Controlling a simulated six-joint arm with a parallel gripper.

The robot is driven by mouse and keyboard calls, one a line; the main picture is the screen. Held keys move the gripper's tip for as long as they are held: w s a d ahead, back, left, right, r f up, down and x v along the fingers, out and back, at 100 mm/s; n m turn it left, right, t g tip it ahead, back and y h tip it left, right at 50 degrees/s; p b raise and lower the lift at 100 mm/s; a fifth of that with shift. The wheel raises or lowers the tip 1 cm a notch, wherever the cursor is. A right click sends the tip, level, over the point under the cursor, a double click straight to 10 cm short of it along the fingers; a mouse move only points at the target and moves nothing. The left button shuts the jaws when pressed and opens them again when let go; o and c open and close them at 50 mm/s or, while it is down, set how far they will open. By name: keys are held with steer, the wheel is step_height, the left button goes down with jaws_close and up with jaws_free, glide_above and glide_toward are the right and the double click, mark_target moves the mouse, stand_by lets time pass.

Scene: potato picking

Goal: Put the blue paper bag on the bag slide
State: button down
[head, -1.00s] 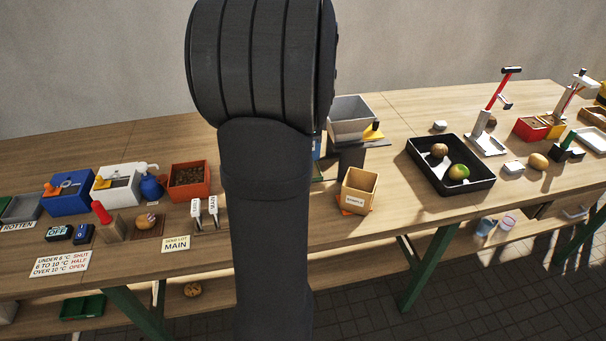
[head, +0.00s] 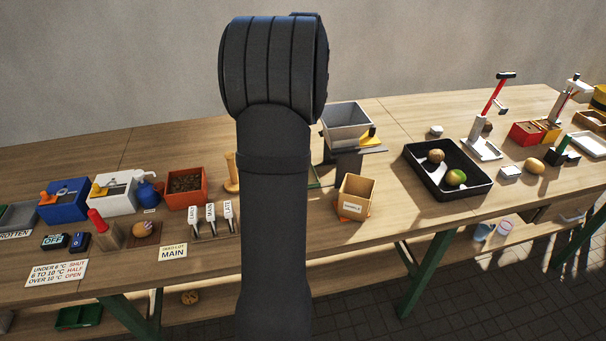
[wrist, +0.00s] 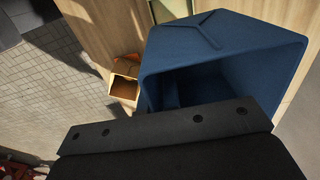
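A large dark blue open bag (wrist: 222,38), which I take for the blue paper bag, fills the upper right of the wrist view. Its mouth faces the camera, and a Y-shaped crease shows on its upper side. My gripper shows in the wrist view only as a wide black part (wrist: 170,132) along the bottom, overlapping the bag's lower edge. The fingertips are hidden, so I cannot tell whether they grip it. In the head view my arm hides the gripper and the bag. I cannot make out the bag slide for certain.
A grey hopper (head: 345,117) stands right of my arm, with a small open wooden box (head: 355,194) in front. A black tray (head: 418,174) with round produce lies further right. Labelled levers (head: 211,222) and an orange-red bin (head: 187,181) stand to the left.

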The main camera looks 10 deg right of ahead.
step_height(320, 180, down, 21)
steer(key=shift+f, duration=0.2)
stand_by(0.3)
steer(key=c, duration=2.1)
jaws_free()
steer(key=shift+f, duration=0.15)
steer(key=o, duration=0.4)
step_height(320, 180, up, 12)
steer(key=shift+s+r, duration=0.15)
steer(key=shift+r, duration=0.05)
steer(key=shift+f, duration=0.1)
